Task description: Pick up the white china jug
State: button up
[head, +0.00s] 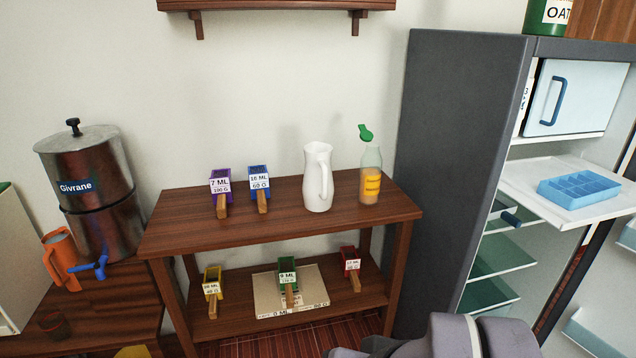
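The white china jug (317,184) stands upright on the top of a dark wooden shelf unit (285,225), right of the middle. Its handle faces the viewer, slightly to the right. Nothing touches it. Part of my grey arm shows at the bottom right edge of the head view, well below and to the right of the jug. My gripper cannot be made out in this view.
A bottle with a green cap (370,180) stands close right of the jug. A purple box (221,187) and a blue box (259,185), with wooden handles, stand to its left. A tall grey fridge (455,150) stands open at right, its tray (530,206) jutting out.

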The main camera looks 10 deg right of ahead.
aim_at(318, 188)
jog(key=z, duration=1.8)
jog(key=u, duration=1.6)
jog(key=i+j+z, duration=0.8)
jog(key=j+z, duration=0.15)
